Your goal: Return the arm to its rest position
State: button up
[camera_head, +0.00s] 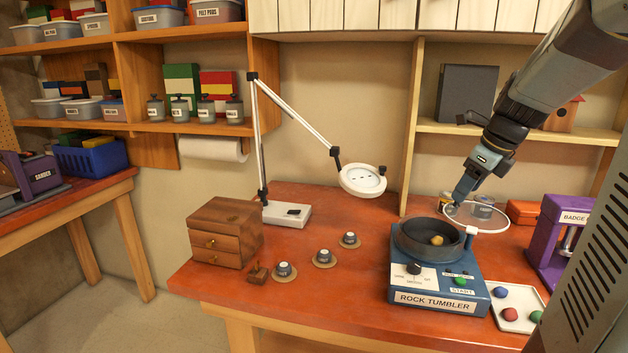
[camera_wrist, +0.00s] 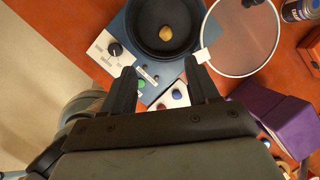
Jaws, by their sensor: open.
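My gripper (camera_head: 463,196) hangs from the arm at the right in the head view, above and beside the rock tumbler (camera_head: 438,304). In the wrist view my gripper (camera_wrist: 163,95) has its two fingers spread apart with nothing between them. The tumbler's dark drum is open on top and holds one yellow-brown stone (camera_wrist: 165,33), which also shows in the head view (camera_head: 437,240). The round clear lid (camera_head: 488,217) stands swung out to the right of the drum. The fingertips are close to the lid in the head view; I cannot tell the exact gap.
A tray (camera_head: 507,325) with coloured stones and a purple badge press (camera_head: 556,240) stand right of the tumbler. A magnifier lamp (camera_head: 362,181), a small drawer chest (camera_head: 225,233) and several small pots on round mats are to the left. Shelves (camera_head: 462,130) rise behind.

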jog(key=s+a+n, duration=0.7)
jog(key=s+n, duration=0.2)
jog(key=n, duration=0.5)
jog(key=s+a+n+t+h, duration=0.1)
jog(key=s+a+n, duration=0.5)
jog(key=n, duration=0.8)
jog(key=s, duration=0.3)
jog(key=shift+a+t+h, duration=0.3)
jog(key=shift+a, duration=0.05)
